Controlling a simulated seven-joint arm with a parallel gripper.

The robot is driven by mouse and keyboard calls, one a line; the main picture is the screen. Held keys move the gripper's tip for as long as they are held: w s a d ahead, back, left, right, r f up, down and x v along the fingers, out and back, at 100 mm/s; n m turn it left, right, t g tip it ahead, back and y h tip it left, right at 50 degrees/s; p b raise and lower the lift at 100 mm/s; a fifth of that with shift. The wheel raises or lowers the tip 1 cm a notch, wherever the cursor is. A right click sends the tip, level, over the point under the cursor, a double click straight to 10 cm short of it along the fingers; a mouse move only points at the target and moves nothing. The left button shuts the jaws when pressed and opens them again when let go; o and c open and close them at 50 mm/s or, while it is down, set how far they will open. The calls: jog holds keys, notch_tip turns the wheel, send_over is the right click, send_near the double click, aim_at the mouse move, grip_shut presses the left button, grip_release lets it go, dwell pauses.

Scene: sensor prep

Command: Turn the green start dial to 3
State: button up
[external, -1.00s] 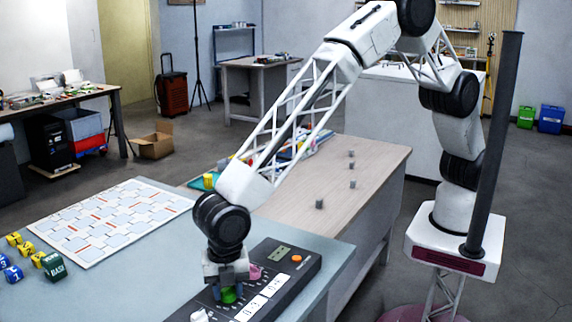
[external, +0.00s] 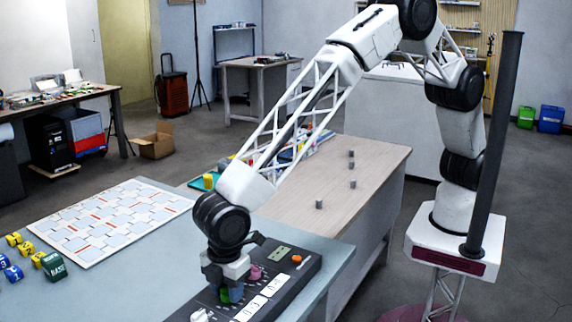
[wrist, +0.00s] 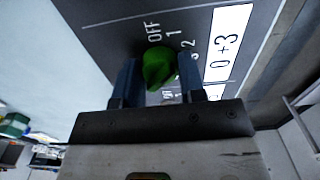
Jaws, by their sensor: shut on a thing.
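The green start dial (wrist: 158,68) sits on the dark control panel (external: 303,272), with OFF, 1, 2 and 3 printed around it. My gripper (wrist: 158,80) is shut on the dial, one blue-grey finger on each side. In the external view my gripper (external: 231,292) points down at the panel, and a bit of green shows between the fingers. The dial's pointer is hard to read, so I cannot tell which mark it faces. Part of the lettering below the dial is hidden by the gripper.
A pink knob (external: 254,272), an orange button (external: 297,259) and a white knob (external: 200,315) are on the same panel. White label cards (external: 272,285) lie along its right side. A white patterned board (external: 110,220) and several numbered blocks lie to the left.

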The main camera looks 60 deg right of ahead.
jog(key=m, duration=0.4)
jog(key=shift+m, duration=0.3)
jog(key=m, duration=0.4)
jog(key=shift+m, duration=0.3)
jog(key=o, duration=0.9)
jog(key=shift+o, duration=0.2)
jog(key=shift+r, duration=3.9)
